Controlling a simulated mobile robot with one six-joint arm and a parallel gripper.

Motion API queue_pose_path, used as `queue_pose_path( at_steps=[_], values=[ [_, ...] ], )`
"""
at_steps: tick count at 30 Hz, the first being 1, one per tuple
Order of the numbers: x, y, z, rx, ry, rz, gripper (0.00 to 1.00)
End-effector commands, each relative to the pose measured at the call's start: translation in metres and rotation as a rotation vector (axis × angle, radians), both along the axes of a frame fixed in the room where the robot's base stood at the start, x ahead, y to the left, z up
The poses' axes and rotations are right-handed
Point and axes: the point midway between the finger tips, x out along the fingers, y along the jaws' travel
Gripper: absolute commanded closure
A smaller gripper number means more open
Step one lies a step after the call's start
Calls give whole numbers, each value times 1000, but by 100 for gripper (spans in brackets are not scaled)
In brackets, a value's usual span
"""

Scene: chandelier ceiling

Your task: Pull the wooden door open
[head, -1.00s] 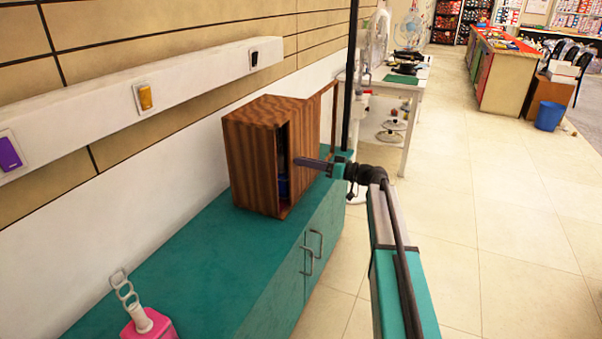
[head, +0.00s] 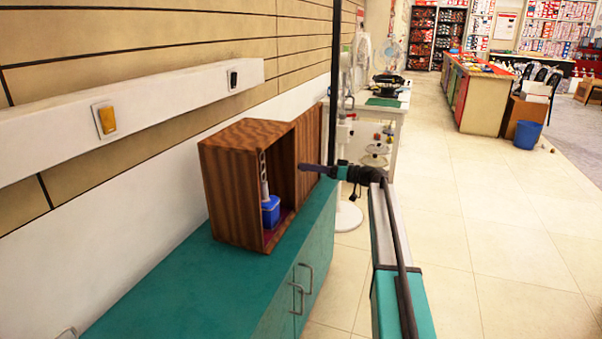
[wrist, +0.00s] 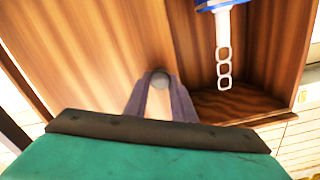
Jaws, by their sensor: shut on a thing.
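The wooden door (head: 308,142) belongs to a striped brown wooden cabinet (head: 228,195) on a teal counter. The door stands open at the cabinet's far right side, and the interior shows. In the wrist view, the door (wrist: 80,45) fills the left side, with a round grey knob (wrist: 160,78) on it. My gripper (head: 304,167) is at the door; in the wrist view its purple-grey fingers (wrist: 160,90) are closed on the knob. The fingers partly cover the knob.
A blue container (head: 270,212) with a pale chain-like handle (head: 264,175) stands inside the cabinet. The teal counter (head: 170,290) has handled doors below. A thin black pole (head: 334,80) rises behind my gripper. Open tiled floor (head: 480,240) lies to the right.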

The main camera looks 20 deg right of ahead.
Motion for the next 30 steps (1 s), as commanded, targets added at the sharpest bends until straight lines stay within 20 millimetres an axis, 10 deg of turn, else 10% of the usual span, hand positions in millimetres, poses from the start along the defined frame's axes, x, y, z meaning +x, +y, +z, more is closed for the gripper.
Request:
queue_pose_path(
  at_steps=[14, 15, 18, 30],
  values=[
    [0, -3, 0, 2, 0, 1, 100],
    [0, -2, 0, 2, 0, 1, 72],
    [0, -2, 0, 1, 0, 2, 58],
    [-1, -4, 0, 0, 1, 2, 58]
  ],
)
